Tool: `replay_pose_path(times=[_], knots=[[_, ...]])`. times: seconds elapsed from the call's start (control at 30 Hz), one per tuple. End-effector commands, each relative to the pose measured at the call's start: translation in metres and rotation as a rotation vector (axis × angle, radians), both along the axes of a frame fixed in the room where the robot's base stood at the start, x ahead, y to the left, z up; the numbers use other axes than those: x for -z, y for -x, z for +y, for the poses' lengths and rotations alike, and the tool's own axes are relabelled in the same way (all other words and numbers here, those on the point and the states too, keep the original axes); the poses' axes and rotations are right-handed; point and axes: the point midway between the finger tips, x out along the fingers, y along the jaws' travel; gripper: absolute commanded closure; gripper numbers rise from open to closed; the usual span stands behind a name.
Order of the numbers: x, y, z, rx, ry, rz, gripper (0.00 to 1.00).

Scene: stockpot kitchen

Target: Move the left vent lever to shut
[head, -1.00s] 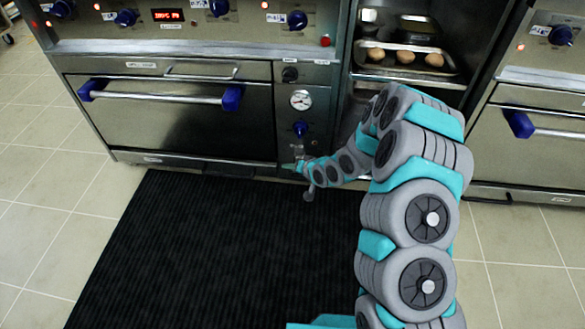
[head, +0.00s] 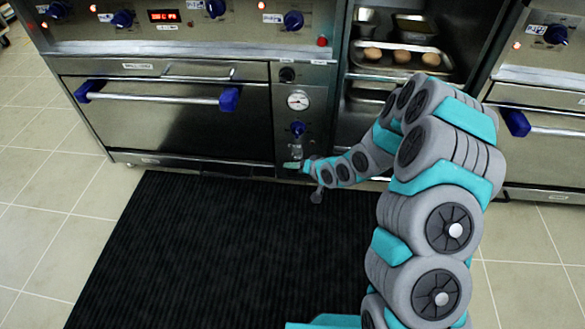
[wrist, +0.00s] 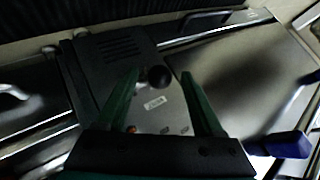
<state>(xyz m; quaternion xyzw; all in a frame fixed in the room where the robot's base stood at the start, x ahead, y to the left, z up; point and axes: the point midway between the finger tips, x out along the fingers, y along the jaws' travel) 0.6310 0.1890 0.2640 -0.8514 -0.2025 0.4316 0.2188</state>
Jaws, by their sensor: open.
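In the wrist view, a dark ball-ended lever (wrist: 160,77) shows between the tips of my gripper's two green fingers (wrist: 160,74). It stands in front of a metal panel with a small white label. My gripper is open, with a finger on either side of the ball; I cannot tell whether either touches it. In the head view, my gripper (head: 294,165) is low at the narrow control panel (head: 312,125), right of the left oven door. The lever cannot be made out there, and the setting it stands at cannot be read.
Above my gripper are a blue knob (head: 298,129) and a round gauge (head: 298,101). The oven door (head: 170,120) with its blue-ended handle is to the left. An open compartment with a tray of buns (head: 400,60) is to the right. A black mat (head: 220,250) covers the floor in front.

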Motion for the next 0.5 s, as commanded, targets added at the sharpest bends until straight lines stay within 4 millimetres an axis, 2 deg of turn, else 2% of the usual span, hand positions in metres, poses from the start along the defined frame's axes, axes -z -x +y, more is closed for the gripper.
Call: replay_pose_path(times=[0.2,0.5], knots=[[-0.016,0.012,-0.012,0.001,-0.001,0.000,0.31],[-0.017,0.015,-0.014,0.000,0.000,0.000,0.31]])
